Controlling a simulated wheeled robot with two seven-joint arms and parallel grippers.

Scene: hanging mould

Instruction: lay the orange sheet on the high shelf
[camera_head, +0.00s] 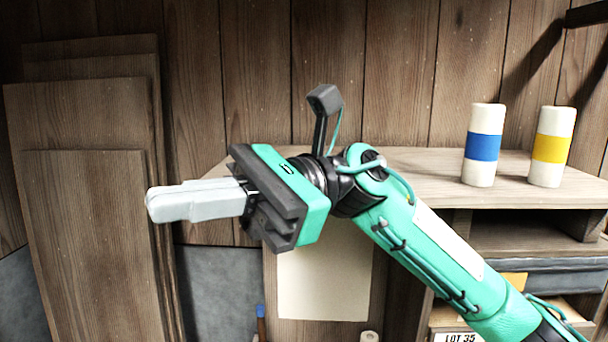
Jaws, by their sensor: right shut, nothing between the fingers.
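My right gripper (160,204) reaches in from the lower right and points left. Its pale grey fingers are shut together and empty, in front of the leaning boards and the wooden wall. No sheet that is clearly orange shows. A small yellow-orange patch (515,281) shows at a lower shelf on the right, partly behind my arm; I cannot tell what it belongs to. A wooden shelf top (430,167) runs behind my arm on the right; I cannot tell whether it is the high shelf. My left gripper is not in view.
Two white cylinders, one with a blue band (483,147) and one with a yellow band (551,148), stand on the shelf top. Several wooden boards (85,220) lean at the left. A cream sheet (325,275) hangs below my wrist. A dark bar (588,15) juts in at the top right.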

